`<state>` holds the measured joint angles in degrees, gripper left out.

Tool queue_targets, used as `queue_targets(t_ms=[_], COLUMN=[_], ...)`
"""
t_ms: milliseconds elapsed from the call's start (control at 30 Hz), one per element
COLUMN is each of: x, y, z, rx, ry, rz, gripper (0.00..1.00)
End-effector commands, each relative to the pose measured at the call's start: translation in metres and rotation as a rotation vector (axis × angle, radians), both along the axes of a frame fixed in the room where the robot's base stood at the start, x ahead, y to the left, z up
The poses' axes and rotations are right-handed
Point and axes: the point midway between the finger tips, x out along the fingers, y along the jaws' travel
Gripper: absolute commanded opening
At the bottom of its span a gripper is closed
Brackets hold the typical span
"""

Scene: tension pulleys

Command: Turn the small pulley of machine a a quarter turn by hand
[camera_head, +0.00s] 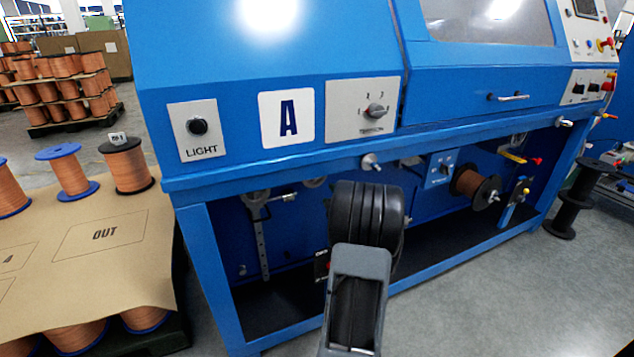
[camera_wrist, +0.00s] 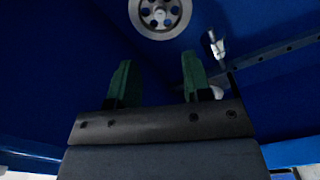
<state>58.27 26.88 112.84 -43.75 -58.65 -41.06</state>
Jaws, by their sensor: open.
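Machine A (camera_head: 287,117) is a blue cabinet with a big "A" label and an open bay below. In the wrist view a round grey pulley with holes (camera_wrist: 160,14) shows at the top edge, partly cut off. I cannot tell for certain that it is the small pulley. My gripper (camera_wrist: 157,78) has two green fingers, spread apart and empty, pointing toward the pulley without touching it. There my own arm hides the gripper and the middle of the bay.
A blue front rail (camera_head: 240,178) runs above the bay. A metal arm with a bright fitting (camera_wrist: 217,47) sits right of the pulley in the wrist view. A copper spool (camera_head: 470,184) is mounted at the bay's right.

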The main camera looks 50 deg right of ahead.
Motion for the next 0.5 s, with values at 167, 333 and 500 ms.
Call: queue_targets(t_ms=[167,333,500], x=[0.034,0.063,0.085], y=[-0.013,-0.025,-0.034], z=[-0.003,-0.003,-0.002], rx=[0.0,0.001,0.001], ry=[0.0,0.0,0.001], rz=[0.002,0.001,-0.001], gripper=[0.45,0.45,0.45])
